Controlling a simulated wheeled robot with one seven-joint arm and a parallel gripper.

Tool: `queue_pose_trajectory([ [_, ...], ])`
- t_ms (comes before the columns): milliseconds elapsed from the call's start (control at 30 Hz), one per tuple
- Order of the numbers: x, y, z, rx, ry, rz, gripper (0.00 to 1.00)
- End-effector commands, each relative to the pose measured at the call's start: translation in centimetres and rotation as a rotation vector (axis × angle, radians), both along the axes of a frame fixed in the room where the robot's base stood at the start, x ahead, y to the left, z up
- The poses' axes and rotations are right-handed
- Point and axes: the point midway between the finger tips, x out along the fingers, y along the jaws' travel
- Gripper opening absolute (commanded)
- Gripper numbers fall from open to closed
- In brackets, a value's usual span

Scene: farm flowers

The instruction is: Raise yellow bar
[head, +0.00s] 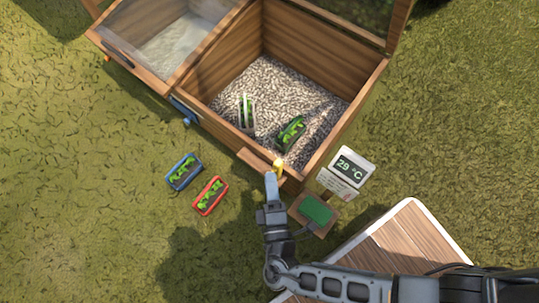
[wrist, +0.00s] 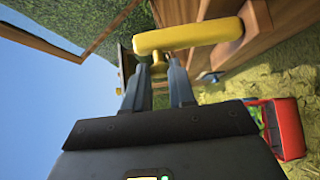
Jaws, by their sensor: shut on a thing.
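The yellow bar (head: 279,167) is at the front wall of the open wooden box, near its front corner. In the wrist view the yellow bar (wrist: 190,37) lies across the top of the picture, with a short yellow stem below it. My gripper (head: 272,178) reaches the bar from the front. In the wrist view my gripper (wrist: 160,72) has its fingertips closed around the stem part of the bar. The far end of the bar lies against the brown wood.
The wooden box (head: 325,147) has a gravel floor with a white planter (head: 246,112) and a dark planter (head: 290,133). A blue planter (head: 184,171) and a red planter (head: 210,195) stand on the grass. A 29 °C display (head: 350,168) and green pad (head: 315,209) are right of my gripper.

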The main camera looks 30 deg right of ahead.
Motion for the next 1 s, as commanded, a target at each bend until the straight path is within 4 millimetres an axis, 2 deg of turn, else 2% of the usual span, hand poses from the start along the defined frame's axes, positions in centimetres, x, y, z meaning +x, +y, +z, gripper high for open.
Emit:
queue_pose_trajectory([
  [367,-0.22,-0.07,-0.12,0.0,-0.001,-0.001,0.0],
  [400,-0.24,-0.07,-0.13,0.001,0.0,-0.001,0.27],
  [633,-0.15,-0.06,-0.08,0.0,-0.001,-0.001,0.49],
  [867,-0.12,-0.03,-0.04,0.001,-0.003,-0.001,0.5],
  [1000,-0.9,0.44,-0.01,0.002,-0.001,0.001,0.5],
])
